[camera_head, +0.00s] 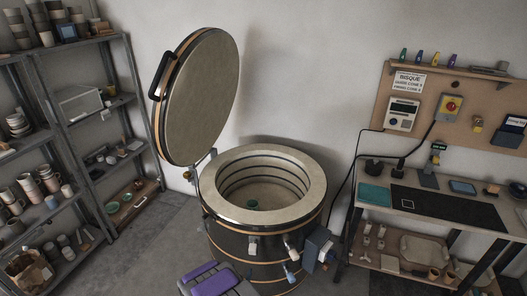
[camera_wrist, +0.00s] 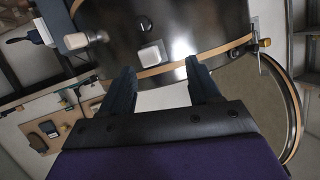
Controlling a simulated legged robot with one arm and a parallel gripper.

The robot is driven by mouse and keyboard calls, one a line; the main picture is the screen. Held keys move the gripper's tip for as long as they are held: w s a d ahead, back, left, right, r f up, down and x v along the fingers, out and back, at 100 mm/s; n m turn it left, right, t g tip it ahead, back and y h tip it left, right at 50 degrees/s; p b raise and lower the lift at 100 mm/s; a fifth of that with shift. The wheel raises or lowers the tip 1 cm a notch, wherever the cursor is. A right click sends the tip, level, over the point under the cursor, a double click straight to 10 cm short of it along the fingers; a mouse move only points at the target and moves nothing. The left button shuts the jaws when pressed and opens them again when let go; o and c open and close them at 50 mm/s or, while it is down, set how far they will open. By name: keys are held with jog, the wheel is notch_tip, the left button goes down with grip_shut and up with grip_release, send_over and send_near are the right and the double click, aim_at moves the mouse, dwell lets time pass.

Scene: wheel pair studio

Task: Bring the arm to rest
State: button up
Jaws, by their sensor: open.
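My gripper (camera_wrist: 159,66) shows in the wrist view with its two dark fingers apart and nothing between them. Beyond the fingers is the dark side of the round kiln, with a gap between. In the head view, a purple-covered part of my arm is at the bottom edge, in front of the kiln (camera_head: 230,232); the fingertips are hard to make out there. The kiln's round lid (camera_head: 203,98) stands raised at its left.
Shelves (camera_head: 45,118) with pots and bowls stand at the left. A workbench (camera_head: 420,211) with a dark mat and a teal cloth (camera_head: 374,195) stands at the right, below a pegboard (camera_head: 457,107) with a control box (camera_head: 401,114). Grey floor between shelves and kiln is clear.

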notch_tip(320, 180, up, 17)
jog(key=s+g+y, duration=0.2)
jog(key=g+y, duration=0.2)
jog(key=g, duration=0.3)
jog(key=s+d+r+n+g, duration=0.25)
jog(key=s+d+r, duration=0.45)
jog(key=s+r, duration=0.45)
jog(key=s+d+r+g, duration=0.2)
jog(key=s+d, duration=0.3)
jog(key=s, duration=0.4)
jog(key=s+d+r+g+h, duration=0.1)
jog(key=s+d+r, duration=0.3)
jog(key=s, duration=0.5)
jog(key=s+d+r+g+h, duration=0.1)
jog(key=s+d+r+g, duration=0.2)
jog(key=s+d, duration=0.4)
jog(key=s, duration=0.3)
jog(key=shift+r+n, duration=0.35)
jog(key=shift+r, duration=0.05)
